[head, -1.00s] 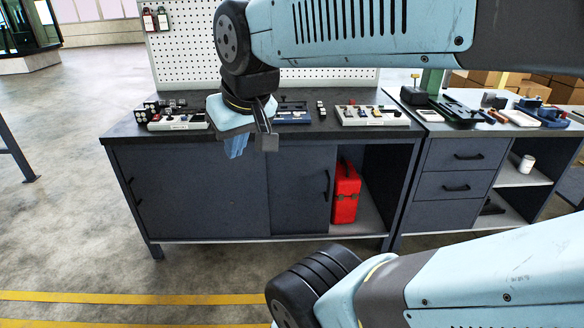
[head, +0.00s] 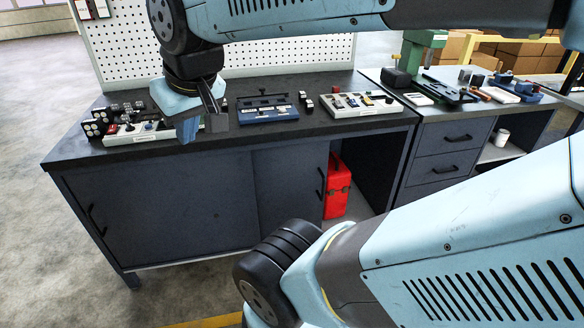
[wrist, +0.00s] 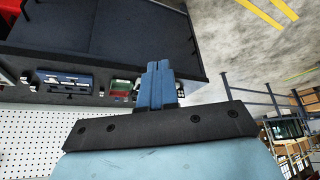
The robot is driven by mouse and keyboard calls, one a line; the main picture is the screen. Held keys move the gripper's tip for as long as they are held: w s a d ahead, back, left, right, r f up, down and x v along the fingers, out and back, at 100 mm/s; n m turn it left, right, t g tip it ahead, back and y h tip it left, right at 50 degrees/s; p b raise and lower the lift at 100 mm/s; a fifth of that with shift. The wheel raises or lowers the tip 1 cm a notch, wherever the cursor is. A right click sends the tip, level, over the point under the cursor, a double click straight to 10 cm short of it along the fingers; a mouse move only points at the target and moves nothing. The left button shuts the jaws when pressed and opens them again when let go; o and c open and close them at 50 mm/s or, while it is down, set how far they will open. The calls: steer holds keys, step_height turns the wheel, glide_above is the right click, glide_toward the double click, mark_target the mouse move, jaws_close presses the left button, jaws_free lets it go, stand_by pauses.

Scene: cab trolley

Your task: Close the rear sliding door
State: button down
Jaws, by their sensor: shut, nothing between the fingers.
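The bench cabinet has two dark grey sliding doors. The left door (head: 160,205) covers the left part of the front. The rear sliding door (head: 285,178) shows as a narrower panel to its right, seeming partly behind it, with a black bar handle (head: 321,187) near its right edge. Right of that handle the cabinet is open, and a red toolbox (head: 338,188) stands inside. My gripper (head: 187,132) points down at the bench's front edge, left of and above the rear door's handle. Its blue fingers are together and empty in the wrist view (wrist: 157,82).
The worktop (head: 300,135) carries a switch box (head: 140,130), a blue device (head: 265,110) and a grey control panel (head: 360,104). A drawer unit (head: 447,150) adjoins on the right. My own arm link covers the lower right of the head view. Floor is clear at left.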

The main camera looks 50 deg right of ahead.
steer(key=w+d+f+m, duration=0.25)
steer(key=w+d, duration=0.25)
steer(key=w, duration=0.3)
steer(key=w+d+f+m, duration=0.1)
steer(key=w+d+f, duration=0.3)
steer(key=w, duration=0.3)
steer(key=w+d+f+m+g+h, duration=0.1)
steer(key=w+d+f+m+h, duration=0.1)
steer(key=w+d+f, duration=0.8)
steer(key=m+g+h, duration=0.3)
steer(key=g+h, duration=0.1)
steer(key=h, duration=0.2)
glide_toward(307, 177)
step_height(307, 177, down, 3)
steer(key=s+d, duration=0.2)
steer(key=s, duration=0.1)
steer(key=shift+s+d+r, duration=0.2)
steer(key=shift+s+d, duration=0.3)
steer(key=shift+d, duration=0.3)
steer(key=shift+s+d+r, duration=0.2)
steer(key=shift+s+d, duration=0.25)
steer(key=shift+d, duration=0.3)
